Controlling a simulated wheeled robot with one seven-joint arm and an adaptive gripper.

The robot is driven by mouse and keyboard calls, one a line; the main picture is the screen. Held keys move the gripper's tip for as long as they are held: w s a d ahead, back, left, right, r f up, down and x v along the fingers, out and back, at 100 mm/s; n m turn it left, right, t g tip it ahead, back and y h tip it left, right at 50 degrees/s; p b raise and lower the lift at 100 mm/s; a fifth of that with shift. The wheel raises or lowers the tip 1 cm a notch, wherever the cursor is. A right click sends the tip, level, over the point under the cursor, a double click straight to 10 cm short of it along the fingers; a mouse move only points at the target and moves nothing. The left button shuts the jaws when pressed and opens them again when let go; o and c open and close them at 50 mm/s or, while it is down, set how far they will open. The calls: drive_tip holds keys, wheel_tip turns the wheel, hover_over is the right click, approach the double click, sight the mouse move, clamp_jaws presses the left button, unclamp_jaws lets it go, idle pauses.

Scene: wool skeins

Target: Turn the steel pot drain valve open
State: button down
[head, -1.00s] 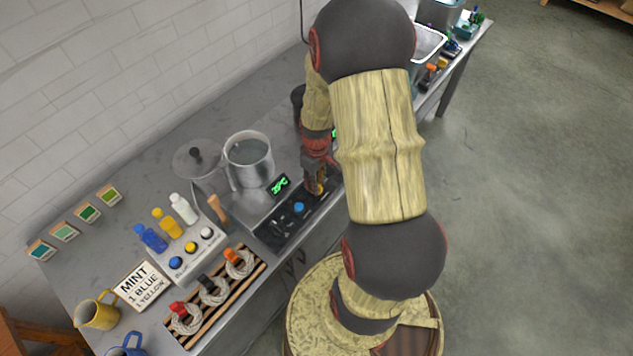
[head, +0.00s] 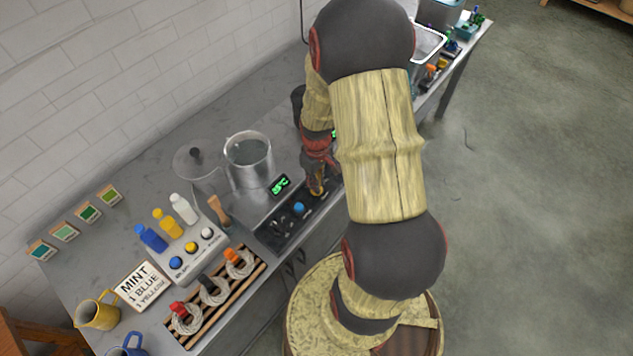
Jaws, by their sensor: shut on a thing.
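The steel pot (head: 248,160) stands on the bench left of my gripper, with clear liquid inside. My gripper (head: 317,190) points down over the right end of a black tray-like panel (head: 270,236) in front of the pot. It is shut on a small yellow part, mostly hidden by the fingers. I cannot make out whether that part is the drain valve or how far it is turned. A blue knob (head: 299,208) sits on the panel, left of my gripper and apart from it.
Further left are dye bottles (head: 168,224), a button box (head: 190,245), a rack of skeins (head: 213,292) and a MINT sign (head: 143,286).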

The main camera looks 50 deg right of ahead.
drive_tip(key=m+p, duration=0.1)
drive_tip(key=m, duration=0.3)
drive_tip(key=shift+m, duration=0.3)
drive_tip(key=m+p, duration=0.1)
drive_tip(key=m, duration=0.8)
drive_tip(key=shift+p, duration=0.4)
drive_tip(key=shift+m, duration=1.8)
drive_tip(key=c, duration=1.9)
unclamp_jaws()
